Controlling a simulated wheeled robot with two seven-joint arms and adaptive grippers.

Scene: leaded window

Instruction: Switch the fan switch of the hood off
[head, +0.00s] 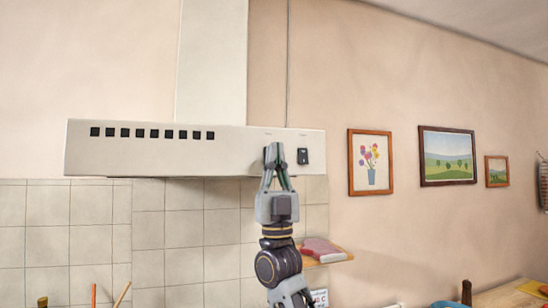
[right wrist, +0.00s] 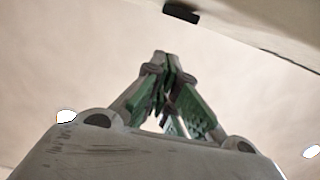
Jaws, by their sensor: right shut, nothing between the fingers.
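The range hood (head: 225,150) is a long pale box on the wall. A black rocker switch (head: 303,156) shows at the right of its front face, just right of my right gripper (head: 272,152). The gripper's fingers point up in front of the panel, below a small label. Any switch behind the fingertips is hidden. The labels are too small to read, so I cannot tell which switch is the fan's. In the right wrist view the fingertips (right wrist: 160,60) are together and empty. A dark switch (right wrist: 181,12) shows above them on the hood's edge. My left gripper is out of view.
A row of black square vents (head: 152,133) runs along the hood's left half. The duct (head: 211,60) rises above it. A small wooden shelf (head: 335,258) with a reddish item stands right of my arm. Framed pictures (head: 370,163) hang further right.

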